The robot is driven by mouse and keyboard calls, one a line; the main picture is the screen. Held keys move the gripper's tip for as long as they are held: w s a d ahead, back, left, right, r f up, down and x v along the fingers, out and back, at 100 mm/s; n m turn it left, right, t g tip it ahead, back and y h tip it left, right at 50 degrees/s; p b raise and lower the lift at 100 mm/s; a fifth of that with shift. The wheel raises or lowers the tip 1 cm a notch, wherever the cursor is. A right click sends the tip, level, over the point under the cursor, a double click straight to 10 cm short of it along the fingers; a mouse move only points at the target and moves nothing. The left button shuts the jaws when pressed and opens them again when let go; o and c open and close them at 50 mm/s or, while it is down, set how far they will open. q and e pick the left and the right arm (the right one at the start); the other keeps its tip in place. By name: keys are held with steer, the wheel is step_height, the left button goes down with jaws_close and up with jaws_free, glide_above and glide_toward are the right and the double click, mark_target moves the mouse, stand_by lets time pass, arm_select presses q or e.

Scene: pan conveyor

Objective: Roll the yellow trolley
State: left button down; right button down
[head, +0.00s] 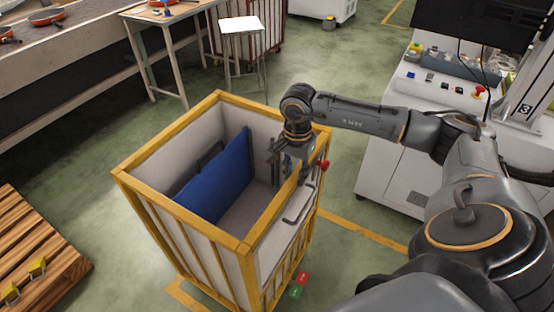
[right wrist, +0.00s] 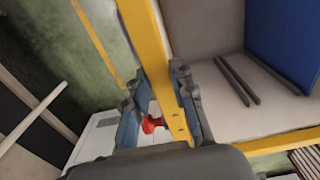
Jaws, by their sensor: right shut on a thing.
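The yellow trolley (head: 133,187) is an upright box with a yellow frame and pale panels, standing on the green floor in the middle of the head view. A blue panel (head: 222,180) leans inside it, with a dark grey part behind. My right gripper (head: 289,168) points down at the trolley's right top rail. In the right wrist view its fingers (right wrist: 163,98) are on both sides of the yellow rail (right wrist: 144,35), shut on it. A red knob (right wrist: 150,124) shows beside the rail. My left gripper is not in view.
A wooden pallet (head: 35,245) lies at the left. A worktable (head: 170,15) and a white-topped stool (head: 241,25) stand behind. A white machine cabinet (head: 385,165) is at the right. Red and green markers (head: 299,285) lie near the trolley's base.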

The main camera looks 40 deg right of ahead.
steer(key=shift+s+d+r, duration=0.1)
steer(key=shift+s+d, duration=0.05)
steer(key=shift+s, duration=0.2)
steer(key=c, duration=1.1)
jaws_free()
steer(key=shift+s, duration=0.1)
step_height(320, 180, up, 12)
